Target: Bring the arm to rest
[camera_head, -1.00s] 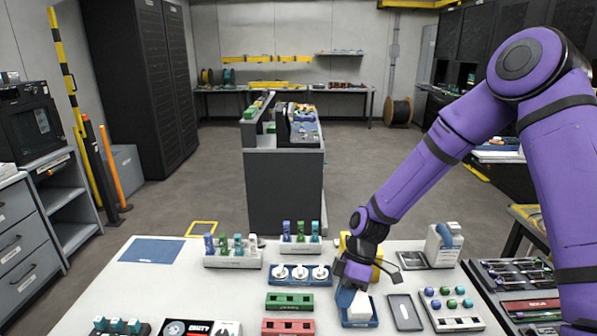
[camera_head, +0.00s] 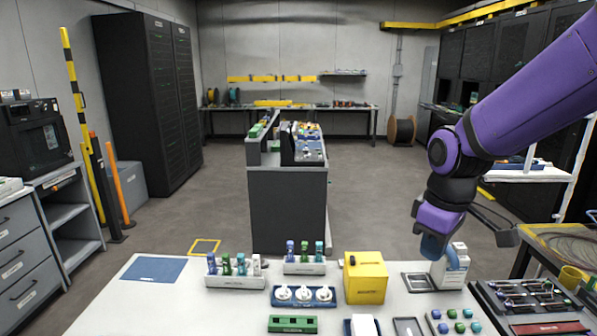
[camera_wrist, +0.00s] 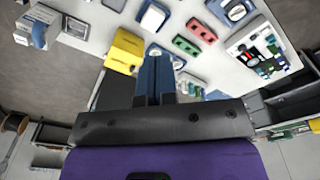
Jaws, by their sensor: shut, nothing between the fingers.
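My purple arm comes in from the right in the head view.
A yellow box (camera_head: 366,278) stands left of my gripper; it also shows in the wrist view (camera_wrist: 125,50). Racks with coloured bottles (camera_head: 236,280), a blue tray (camera_head: 303,297) and a green block (camera_head: 293,324) are on the table. A tool tray (camera_head: 530,300) is at right.

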